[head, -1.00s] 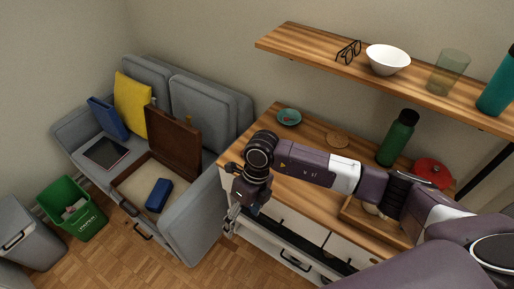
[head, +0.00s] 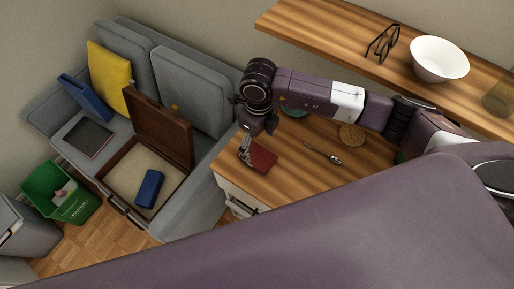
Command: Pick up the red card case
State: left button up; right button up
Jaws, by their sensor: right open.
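The red card case (head: 264,158) lies flat on the wooden desk top (head: 290,180) near its left end. My right gripper (head: 246,156) points down at the left edge of the case, with its fingers beside it. The gripper is open; whether a finger touches the case cannot be told. My left gripper is out of view. A large purple part of my own arm covers the lower part of the head view.
A spoon (head: 323,153) and a round cork coaster (head: 351,135) lie right of the case. A teal dish (head: 294,111) is partly hidden behind my arm. An open brown briefcase (head: 160,127) rests on the grey sofa (head: 183,80). A shelf (head: 330,35) overhangs the desk.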

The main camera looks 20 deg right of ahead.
aim_at(257, 156)
jog(key=shift+s+a+f+b, duration=0.1)
jog(key=shift+s+f+b, duration=0.15)
jog(key=shift+f, duration=0.4)
jog(key=shift+s+f+b, duration=0.1)
jog(key=shift+f+b, duration=0.25)
jog(key=shift+f, duration=0.25)
jog(key=f, duration=0.1)
jog(key=f+b, duration=0.1)
jog(key=shift+w+f+b, duration=0.25)
jog(key=shift+f+b, duration=0.05)
jog(key=shift+f, duration=0.1)
jog(key=shift+a+f+b, duration=0.1)
jog(key=shift+f+b, duration=0.35)
jog(key=shift+f, duration=0.25)
jog(key=shift+c, duration=0.4)
jog(key=c, duration=0.8)
jog(key=shift+r, duration=0.1)
jog(key=c, duration=0.3)
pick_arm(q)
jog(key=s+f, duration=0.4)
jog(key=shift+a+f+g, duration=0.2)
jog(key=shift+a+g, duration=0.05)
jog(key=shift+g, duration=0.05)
